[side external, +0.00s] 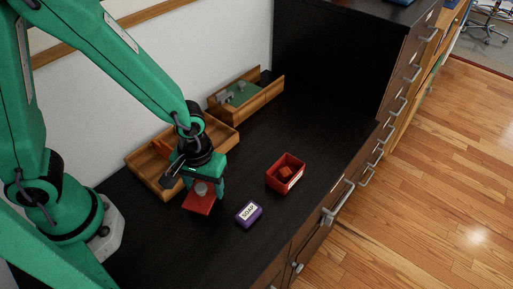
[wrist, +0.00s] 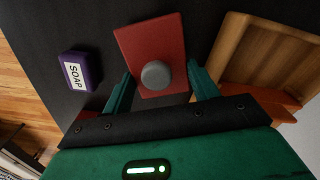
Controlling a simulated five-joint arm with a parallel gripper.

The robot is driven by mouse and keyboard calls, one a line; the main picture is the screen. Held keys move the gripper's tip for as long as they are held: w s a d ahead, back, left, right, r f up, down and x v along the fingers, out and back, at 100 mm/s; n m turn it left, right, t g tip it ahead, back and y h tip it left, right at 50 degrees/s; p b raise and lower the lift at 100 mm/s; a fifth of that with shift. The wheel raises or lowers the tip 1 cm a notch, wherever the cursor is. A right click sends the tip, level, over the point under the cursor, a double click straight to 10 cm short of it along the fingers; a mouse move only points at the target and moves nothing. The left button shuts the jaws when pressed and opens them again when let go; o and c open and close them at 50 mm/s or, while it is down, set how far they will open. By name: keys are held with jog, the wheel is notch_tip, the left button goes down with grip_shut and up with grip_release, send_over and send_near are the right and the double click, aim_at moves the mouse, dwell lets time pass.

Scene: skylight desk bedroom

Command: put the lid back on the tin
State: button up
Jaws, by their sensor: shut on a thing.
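The lid (side external: 199,205) is a flat red square with a round grey knob. In the wrist view the lid (wrist: 150,42) lies between the fingers, with its knob just ahead of the jaws. My gripper (side external: 203,189) is shut on the lid, and its fingers also show in the wrist view (wrist: 161,86). I cannot tell whether the lid clears the desk.
A purple soap box (side external: 249,213) stands between the lid and the desk's front edge, also in the wrist view (wrist: 80,70). A wooden tray (side external: 141,166) is just behind my gripper. Another wooden box (side external: 263,98) stands farther back. The desk right of the tin is clear.

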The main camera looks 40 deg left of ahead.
jog(key=shift+r, duration=1.25)
jog(key=w+d+r+m, duration=0.2)
jog(key=w+d, duration=0.3)
jog(key=w, duration=0.4)
jog(key=w+d+r+m, duration=0.2)
jog(key=w+d+r, duration=0.3)
jog(key=w, duration=0.4)
jog(key=shift+d+m, duration=0.3)
jog(key=shift+d, duration=0.25)
jog(key=shift+f, duration=0.15)
jog(key=shift+f, duration=2.75)
jog(key=shift+f, duration=1)
jog(key=o, duration=1)
